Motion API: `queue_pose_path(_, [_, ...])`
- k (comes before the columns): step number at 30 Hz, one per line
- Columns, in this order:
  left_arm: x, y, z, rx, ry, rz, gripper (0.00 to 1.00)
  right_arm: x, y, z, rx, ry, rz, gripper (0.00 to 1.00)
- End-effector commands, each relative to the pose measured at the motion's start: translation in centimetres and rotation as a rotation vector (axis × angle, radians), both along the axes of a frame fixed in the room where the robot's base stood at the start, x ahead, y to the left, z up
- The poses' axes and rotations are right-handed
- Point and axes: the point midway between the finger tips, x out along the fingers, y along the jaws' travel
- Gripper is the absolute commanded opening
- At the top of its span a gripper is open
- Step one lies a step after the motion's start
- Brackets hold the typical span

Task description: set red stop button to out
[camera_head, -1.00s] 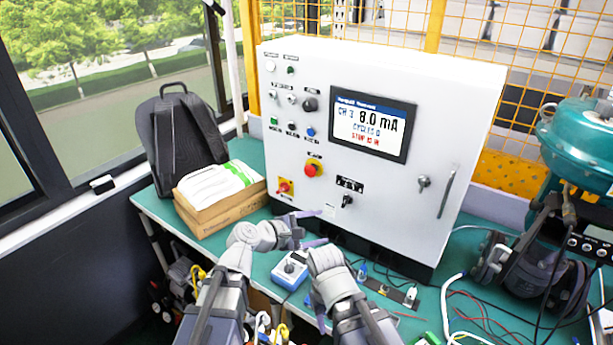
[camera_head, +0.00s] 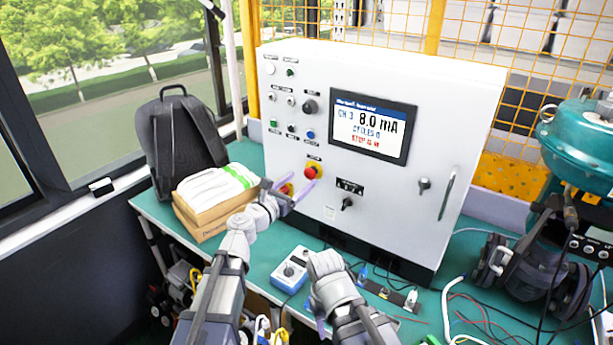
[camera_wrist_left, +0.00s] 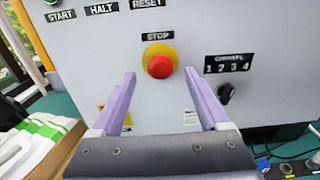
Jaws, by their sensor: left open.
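The red stop button (camera_head: 311,173) sits in a yellow ring on the front of the white control cabinet, under a STOP label. In the left wrist view the red button (camera_wrist_left: 160,66) shows between and beyond the fingertips. My left gripper (camera_head: 290,192) is open and empty, just below and left of the button, with its two purple fingers apart; they also show in the left wrist view (camera_wrist_left: 161,90). The fingers do not appear to touch the button. The cabinet screen (camera_head: 371,127) reads 8.0 mA, with a red line below. My right gripper (camera_head: 322,325) is low in front; its jaws are unclear.
A red-and-yellow rotary switch (camera_head: 287,189) is partly hidden behind my left gripper. A black selector knob (camera_head: 347,203) is right of the button. A cardboard box (camera_head: 213,216) with white gloves and a backpack (camera_head: 183,140) stand left. A blue-white device (camera_head: 291,270) lies on the table.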

Motion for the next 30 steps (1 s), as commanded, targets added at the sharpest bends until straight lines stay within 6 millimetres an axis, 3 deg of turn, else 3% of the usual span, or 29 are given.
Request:
queue_pose_path(6, [3.1,-1.9,0.0,0.001,-0.001,-0.001,0.78,0.0,0.0,0.0,0.0,0.0,0.0,0.5])
queue_pose_path(17, [3.5,-2.4,0.0,0.001,-0.001,0.0,0.77,0.0,0.0,0.0,0.0,0.0,0.0,0.5])
queue_pose_path(30, [3.5,-2.4,0.0,0.001,-0.001,0.0,0.27,0.0,0.0,0.0,0.0,0.0,0.0,0.5])
